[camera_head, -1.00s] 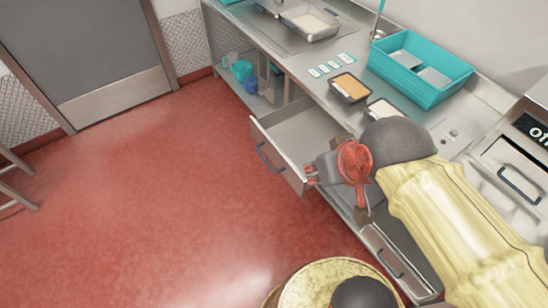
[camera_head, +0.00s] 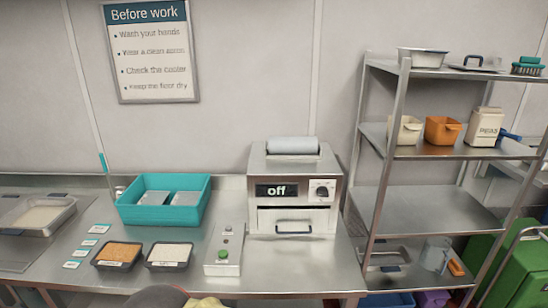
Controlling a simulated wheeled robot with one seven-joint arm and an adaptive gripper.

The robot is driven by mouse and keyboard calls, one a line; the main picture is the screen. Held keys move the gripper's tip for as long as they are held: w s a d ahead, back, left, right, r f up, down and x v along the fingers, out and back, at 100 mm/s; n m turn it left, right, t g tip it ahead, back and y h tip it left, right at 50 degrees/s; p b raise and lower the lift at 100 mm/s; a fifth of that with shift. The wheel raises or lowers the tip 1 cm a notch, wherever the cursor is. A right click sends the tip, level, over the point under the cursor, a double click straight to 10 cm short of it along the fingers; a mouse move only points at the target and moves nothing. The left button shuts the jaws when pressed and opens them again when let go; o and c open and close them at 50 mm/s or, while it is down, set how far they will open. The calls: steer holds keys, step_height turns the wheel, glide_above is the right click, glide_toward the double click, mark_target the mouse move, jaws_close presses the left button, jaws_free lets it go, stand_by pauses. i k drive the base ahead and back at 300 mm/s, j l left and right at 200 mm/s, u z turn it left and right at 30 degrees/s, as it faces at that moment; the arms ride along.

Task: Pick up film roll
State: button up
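A pale grey roll (camera_head: 292,145), which looks like the film roll, lies sideways on top of the steel machine (camera_head: 258,222). The machine stands on the counter against the wall, with a display reading "off", a knob and a front handle. My gripper is out of view. Only a dark, rounded part of my arm and a bit of its yellow cover show at the bottom edge, in front of the counter.
The steel counter (camera_head: 215,286) holds a teal bin (camera_head: 163,215), two filled black trays (camera_head: 117,256) (camera_head: 169,256), small labels and a control box with a green button (camera_head: 222,255). A shelf rack (camera_head: 430,210) with tubs stands right, beside a green bin (camera_head: 520,262).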

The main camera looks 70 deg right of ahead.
mark_target(279, 145)
steer(key=k+l+z, duration=0.15)
steer(key=z, duration=2.2)
